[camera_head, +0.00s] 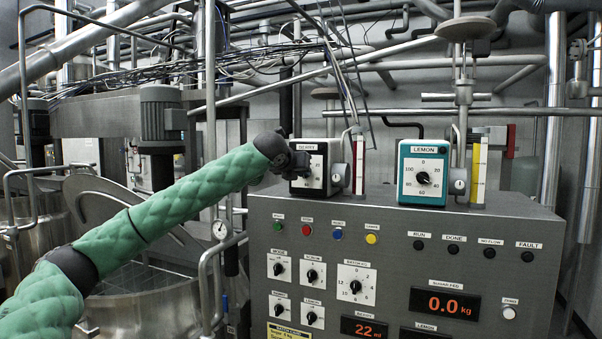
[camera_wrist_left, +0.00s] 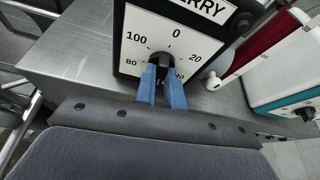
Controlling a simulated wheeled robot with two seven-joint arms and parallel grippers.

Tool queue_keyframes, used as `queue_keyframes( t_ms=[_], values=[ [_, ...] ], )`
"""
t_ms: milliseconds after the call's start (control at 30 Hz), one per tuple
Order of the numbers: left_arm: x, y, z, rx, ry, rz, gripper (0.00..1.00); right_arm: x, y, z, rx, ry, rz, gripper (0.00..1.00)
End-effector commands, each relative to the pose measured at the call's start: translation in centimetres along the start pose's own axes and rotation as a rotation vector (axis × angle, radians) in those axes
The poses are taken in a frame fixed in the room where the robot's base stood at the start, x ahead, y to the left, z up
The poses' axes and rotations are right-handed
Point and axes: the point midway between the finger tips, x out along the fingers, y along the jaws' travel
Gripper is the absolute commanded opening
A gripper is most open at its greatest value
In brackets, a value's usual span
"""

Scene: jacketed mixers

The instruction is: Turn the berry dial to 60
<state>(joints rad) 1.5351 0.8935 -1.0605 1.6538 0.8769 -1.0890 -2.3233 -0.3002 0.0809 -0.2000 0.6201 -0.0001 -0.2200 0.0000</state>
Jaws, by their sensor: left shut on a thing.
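The berry dial box (camera_head: 320,160) is a white-faced box with a dark body on top of the grey control panel, labelled BERRY. In the left wrist view its face (camera_wrist_left: 207,42) shows 0 at the top, 20 and 40 down the right, 100 and 80 on the left. My left gripper (camera_head: 298,160) reaches it from the left. Its blue fingers (camera_wrist_left: 161,88) are shut on the black knob (camera_wrist_left: 159,60). The fingers cover the knob's lower part and the bottom of the scale, so the pointer's reading cannot be told. My right gripper is in neither view.
The teal lemon dial box (camera_head: 424,172) stands to the right, with a red-filled gauge (camera_head: 358,165) between them. The panel face (camera_head: 400,250) carries knobs, buttons and displays; one reads 0.0 kg, another 22. Steel vessels and pipes are at left.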

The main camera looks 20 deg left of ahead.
Motion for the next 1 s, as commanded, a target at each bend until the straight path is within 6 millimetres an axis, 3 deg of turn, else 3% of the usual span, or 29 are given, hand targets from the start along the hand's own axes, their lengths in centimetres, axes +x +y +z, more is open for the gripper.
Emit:
queue_keyframes(
  t_ms=[333,833,867,900,933,1000],
  values=[
    [0.2,-0.09,-0.41,0.11,0.007,0.045,0.0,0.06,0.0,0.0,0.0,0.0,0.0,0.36],
    [0.2,-0.06,-0.37,0.123,0.006,0.051,0.0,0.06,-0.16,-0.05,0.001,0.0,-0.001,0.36],
    [0.2,-0.07,-0.37,0.123,0.006,0.051,0.17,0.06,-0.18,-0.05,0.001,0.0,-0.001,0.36],
    [0.2,-0.07,-0.36,0.123,0.006,0.051,0.25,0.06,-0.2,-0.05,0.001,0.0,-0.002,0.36],
    [0.18,-0.06,-0.33,0.123,0.005,0.051,0.3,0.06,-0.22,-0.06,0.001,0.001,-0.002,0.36],
    [0.14,-0.05,-0.25,0.122,0.004,0.051,0.33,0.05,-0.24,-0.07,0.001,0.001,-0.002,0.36]
  ],
)
